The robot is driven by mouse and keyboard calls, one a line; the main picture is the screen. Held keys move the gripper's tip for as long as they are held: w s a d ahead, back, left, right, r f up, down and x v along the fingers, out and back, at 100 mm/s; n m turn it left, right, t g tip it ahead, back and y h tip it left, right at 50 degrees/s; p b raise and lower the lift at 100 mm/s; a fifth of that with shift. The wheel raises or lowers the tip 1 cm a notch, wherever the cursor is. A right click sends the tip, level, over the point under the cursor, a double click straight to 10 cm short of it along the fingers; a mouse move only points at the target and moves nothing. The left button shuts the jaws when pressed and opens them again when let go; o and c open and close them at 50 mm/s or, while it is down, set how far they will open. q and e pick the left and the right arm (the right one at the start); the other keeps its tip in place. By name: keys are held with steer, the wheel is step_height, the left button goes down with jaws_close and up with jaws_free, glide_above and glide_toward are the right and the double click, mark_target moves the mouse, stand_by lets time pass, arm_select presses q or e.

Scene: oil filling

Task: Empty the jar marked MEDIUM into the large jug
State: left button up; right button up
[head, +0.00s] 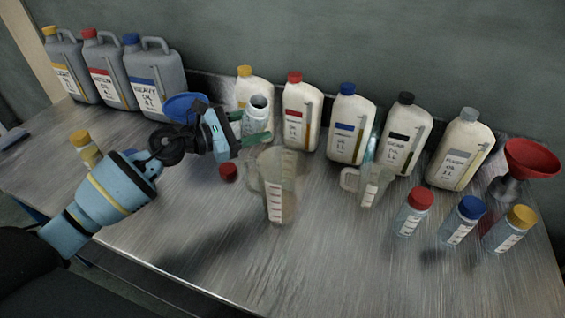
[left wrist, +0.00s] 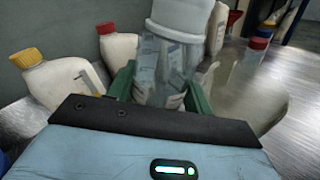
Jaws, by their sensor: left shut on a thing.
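My left gripper (head: 243,142) is shut on an uncapped clear jar (head: 257,117), held above the table just behind and left of the large jug. The jar looks roughly upright, its pale round mouth facing up; its label is not readable. In the left wrist view, the jar (left wrist: 163,62) sits between the green fingers (left wrist: 160,95). The large clear jug (head: 277,190) stands on the table with a white scale and its handle to the left. I cannot make out liquid in it. A red cap (head: 228,172) lies left of the jug. My right gripper is out of view.
A smaller jug (head: 368,186) stands right of the large one. Red-, blue- and yellow-capped jars (head: 408,219) and a red funnel (head: 530,160) are at right. White bottles (head: 349,130) and grey canisters (head: 155,80) line the back. A blue funnel (head: 184,106) is behind my arm. The front middle is clear.

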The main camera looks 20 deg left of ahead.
arm_select(q)
steer(key=n, duration=0.1)
steer(key=n+b, duration=0.1)
steer(key=f+n, duration=0.1)
steer(key=shift+w+a+h, duration=0.3)
steer(key=shift+a, duration=0.05)
steer(key=shift+f+n+b, duration=0.3)
steer(key=shift+n, duration=0.1)
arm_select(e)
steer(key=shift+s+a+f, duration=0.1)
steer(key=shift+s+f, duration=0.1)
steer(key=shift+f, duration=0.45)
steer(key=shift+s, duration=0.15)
arm_select(q)
steer(key=shift+r, duration=0.1)
